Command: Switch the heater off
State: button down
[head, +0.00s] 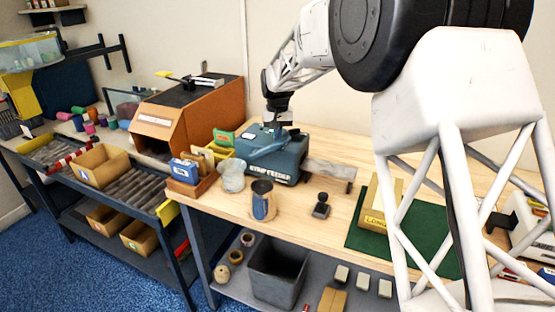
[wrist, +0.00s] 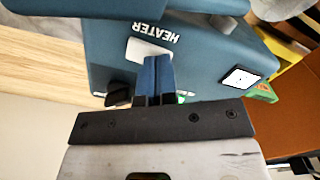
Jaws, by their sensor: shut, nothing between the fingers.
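The heater's label, "HEATER" (wrist: 158,36), is upside down in the wrist view on the blue strip feeder (wrist: 110,55). In the head view the strip feeder (head: 291,160) stands on the wooden bench. A pale plate (wrist: 138,48) lies beside the label, partly covered by my fingers. My gripper (wrist: 157,62) is shut and empty, its fingertips over or at that plate; I cannot tell whether they touch. A small green spot (wrist: 182,98) shows beside the fingers. The switch and its position cannot be made out. In the head view my gripper (head: 277,121) is just above the feeder's back.
A black knob (wrist: 118,98) sticks out near my fingers. An orange-brown box machine (head: 190,115) stands left of the feeder. A glass jar (head: 231,177), a tin (head: 263,201) and a small black item (head: 321,206) stand in front. A green mat (head: 361,236) lies right.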

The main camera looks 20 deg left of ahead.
jog(key=shift+f, duration=0.25)
dwell(0.3)
jog(key=shift+r, duration=3.5)
jog(key=shift+d, duration=0.1)
